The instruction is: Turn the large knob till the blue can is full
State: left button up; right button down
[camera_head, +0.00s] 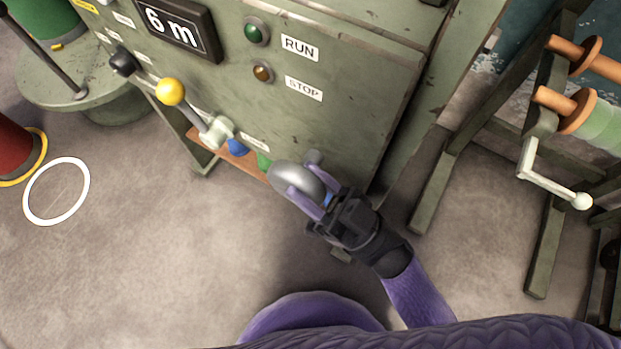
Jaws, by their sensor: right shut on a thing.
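The large knob (296,177) is a smooth silver-grey dome low on the front of the green machine panel. My right gripper (312,196) is shut on it, with its fingers at the dome's lower right side. My left gripper is not in view.
The panel carries a display (177,25) reading "6 m", a green RUN button (256,31), an amber STOP button (263,72) and a yellow-balled lever (171,91). A green piece (264,160) sits beside the knob. A crank rack (545,165) stands right.

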jog(key=shift+f, duration=0.15)
jog(key=shift+c, duration=1.7)
grip_release()
jog(key=shift+s+d+f, duration=0.15)
jog(key=shift+d, duration=0.1)
jog(key=v, duration=0.4)
jog(key=shift+d+p, duration=0.1)
jog(key=shift+p, duration=0.25)
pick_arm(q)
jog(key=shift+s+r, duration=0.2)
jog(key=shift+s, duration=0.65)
pick_arm(e)
jog(key=v, duration=0.5)
jog(key=shift+s, duration=0.1)
